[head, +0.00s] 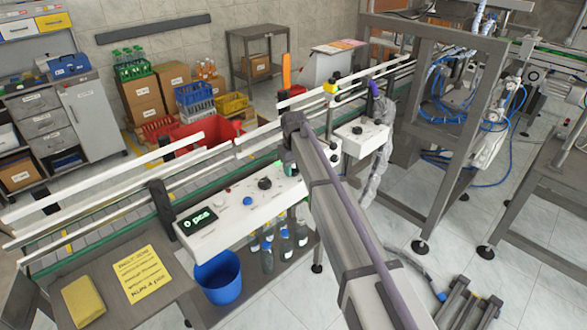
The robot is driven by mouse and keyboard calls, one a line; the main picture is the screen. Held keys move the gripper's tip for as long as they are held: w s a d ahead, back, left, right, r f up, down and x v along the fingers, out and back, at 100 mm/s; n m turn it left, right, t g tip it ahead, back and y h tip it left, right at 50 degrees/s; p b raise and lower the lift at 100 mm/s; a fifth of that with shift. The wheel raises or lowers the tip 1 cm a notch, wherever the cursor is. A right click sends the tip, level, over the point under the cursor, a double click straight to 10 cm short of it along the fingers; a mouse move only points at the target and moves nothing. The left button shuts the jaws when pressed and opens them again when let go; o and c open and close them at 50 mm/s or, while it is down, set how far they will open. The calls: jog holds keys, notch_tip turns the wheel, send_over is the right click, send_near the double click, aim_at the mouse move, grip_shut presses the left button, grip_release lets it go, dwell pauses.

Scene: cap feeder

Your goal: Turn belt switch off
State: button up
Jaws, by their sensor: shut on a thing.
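The white control panel (240,212) stands along the front of the conveyor. It carries a small display reading "0 pcs" (198,221), a blue button (248,201) and a black rotary knob (264,184). My arm reaches up from the lower right, and its far end bends down at the panel's right end. My gripper (289,168) is there, right of the black knob and mostly hidden by my own arm link. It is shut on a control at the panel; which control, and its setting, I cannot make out.
Pale guide rails (105,212) run along the conveyor behind the panel. Below are a blue bucket (218,278) and several bottles (267,257). A yellow note (142,274) lies on the table at left. A second small control box (358,136) stands right of my gripper.

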aim_at(293, 169)
jog(key=shift+n, duration=0.4)
jog(key=o, duration=0.9)
notch_tip(293, 169, up, 11)
jog(key=p, duration=1)
jog(key=shift+f+p, duration=0.15)
jog(key=shift+p, duration=0.25)
jog(key=s+d+f+m+b, duration=0.1)
jog(key=s+d+m, duration=0.1)
jog(key=s+d, duration=0.5)
jog(key=s+d+f+m+b, duration=0.1)
jog(key=s+d+m, duration=0.2)
jog(key=s+d, duration=0.5)
jog(key=s+d+f+m+b, duration=0.1)
jog(key=s+d+m, duration=0.2)
jog(key=s+d, duration=0.5)
jog(key=shift+s+d+f+b, duration=0.1)
jog(key=shift+s+f+b, duration=0.1)
jog(key=shift+s, duration=2.8)
jog(key=shift+s+d+f+b, duration=0.1)
jog(key=shift+s+f+b, duration=0.05)
jog(key=shift+s, duration=2.85)
